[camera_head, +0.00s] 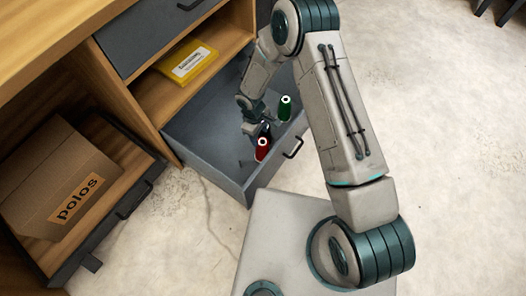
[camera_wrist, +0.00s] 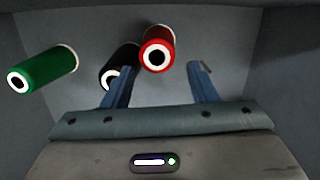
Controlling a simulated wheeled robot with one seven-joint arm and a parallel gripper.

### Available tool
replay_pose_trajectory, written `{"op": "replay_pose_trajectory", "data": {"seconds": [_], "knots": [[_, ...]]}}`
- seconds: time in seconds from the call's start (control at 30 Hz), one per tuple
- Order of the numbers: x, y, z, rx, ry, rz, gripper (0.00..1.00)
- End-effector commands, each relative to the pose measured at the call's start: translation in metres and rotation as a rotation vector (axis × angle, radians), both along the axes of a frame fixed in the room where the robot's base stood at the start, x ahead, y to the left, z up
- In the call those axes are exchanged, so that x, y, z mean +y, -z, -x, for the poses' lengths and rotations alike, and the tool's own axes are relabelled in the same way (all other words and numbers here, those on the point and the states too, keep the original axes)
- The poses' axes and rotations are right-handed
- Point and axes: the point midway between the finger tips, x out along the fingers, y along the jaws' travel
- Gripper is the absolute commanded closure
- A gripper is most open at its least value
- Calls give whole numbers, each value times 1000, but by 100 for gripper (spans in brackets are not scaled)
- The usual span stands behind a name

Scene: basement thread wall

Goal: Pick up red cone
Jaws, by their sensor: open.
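The red cone (camera_head: 262,148) is a thread spool inside an open dark grey drawer (camera_head: 208,154). In the wrist view the red cone (camera_wrist: 158,50) lies beyond my gripper (camera_wrist: 165,72), between the lines of its two blue fingers and closer to the left one. My gripper is open, with nothing seen held between the fingers. In the head view my gripper (camera_head: 255,129) is inside the drawer just above the red cone, its fingers partly hidden. Whether a finger touches the cone I cannot tell.
A green cone (camera_head: 285,108) stands in the drawer and shows at left in the wrist view (camera_wrist: 42,68). A black cone (camera_wrist: 118,62) sits close behind the left finger, beside the red one. Drawer walls surround them. A yellow packet (camera_head: 188,62) lies on the shelf; a cardboard box (camera_head: 62,178) fills another drawer.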

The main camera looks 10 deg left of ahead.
Motion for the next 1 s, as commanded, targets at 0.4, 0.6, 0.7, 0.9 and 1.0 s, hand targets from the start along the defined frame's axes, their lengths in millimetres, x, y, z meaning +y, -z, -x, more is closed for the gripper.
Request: {"op": "replay_pose_trajectory", "data": {"seconds": [0.4, 0.6, 0.7, 0.9, 1.0], "knots": [[-7, 35, 0, 1, 2, 0, 47], [-11, 61, 0, 0, 0, 1, 47], [-11, 62, 0, 0, 1, 0, 47], [-11, 61, 0, 0, 1, 0, 61], [-11, 61, 0, 0, 1, 0, 89]]}}
